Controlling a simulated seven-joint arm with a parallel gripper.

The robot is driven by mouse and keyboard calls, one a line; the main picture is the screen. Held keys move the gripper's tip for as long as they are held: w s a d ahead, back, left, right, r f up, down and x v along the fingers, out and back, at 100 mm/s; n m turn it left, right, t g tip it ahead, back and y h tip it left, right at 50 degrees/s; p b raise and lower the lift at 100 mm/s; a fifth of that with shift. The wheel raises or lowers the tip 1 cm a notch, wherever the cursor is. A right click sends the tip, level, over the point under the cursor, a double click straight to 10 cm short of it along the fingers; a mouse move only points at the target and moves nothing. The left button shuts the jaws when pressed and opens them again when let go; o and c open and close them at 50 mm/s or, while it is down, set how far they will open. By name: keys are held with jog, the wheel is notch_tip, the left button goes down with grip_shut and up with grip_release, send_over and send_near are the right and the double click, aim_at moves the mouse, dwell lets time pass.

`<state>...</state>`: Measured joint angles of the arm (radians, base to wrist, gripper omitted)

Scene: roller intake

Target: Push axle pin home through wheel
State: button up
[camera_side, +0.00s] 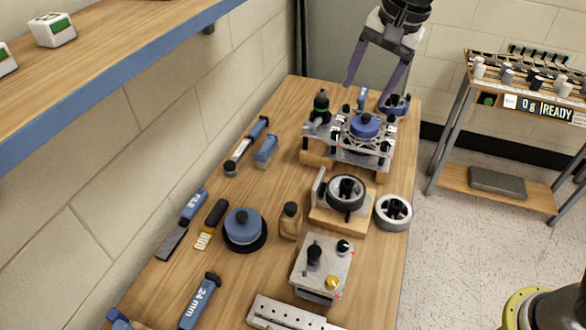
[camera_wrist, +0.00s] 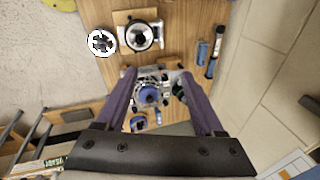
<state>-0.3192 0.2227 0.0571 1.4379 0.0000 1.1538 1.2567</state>
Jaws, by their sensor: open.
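A dark wheel with a grey rim (camera_side: 346,192) lies flat in a fixture on a wooden block (camera_side: 327,214), near the middle of the table. It also shows at the top of the wrist view (camera_wrist: 140,36). A short dark part stands at its hub, but I cannot tell whether this is the axle pin or how deep it sits. A second wheel, light-rimmed (camera_side: 393,212), lies to the right of the fixture. My gripper (camera_side: 368,92) is open and empty, raised over the table's far end, well away from the wheels. Its fingers spread wide in the wrist view (camera_wrist: 157,75).
A metal frame with a blue round top (camera_side: 365,125) stands between my gripper and the wheel fixture. A grey control box (camera_side: 323,265) and a blue-topped round item (camera_side: 244,226) lie nearer. Hand tools line the wall side. A rack with a display (camera_side: 540,108) stands right.

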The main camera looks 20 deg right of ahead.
jog(key=w+a+f+g, duration=0.2)
jog(key=w+a+f, duration=0.2)
jog(key=a+f, duration=0.6)
jog(key=n+h, duration=0.1)
jog(key=n, duration=0.1)
send_over(291, 206)
notch_tip(291, 206, down, 8)
jog(key=shift+g, duration=0.4)
jog(key=shift+w+f, duration=0.1)
jog(key=shift+f, duration=4.85)
jog(key=c, duration=1)
notch_tip(291, 206, up, 10)
notch_tip(291, 206, up, 3)
jog(key=shift+f, duration=0.1)
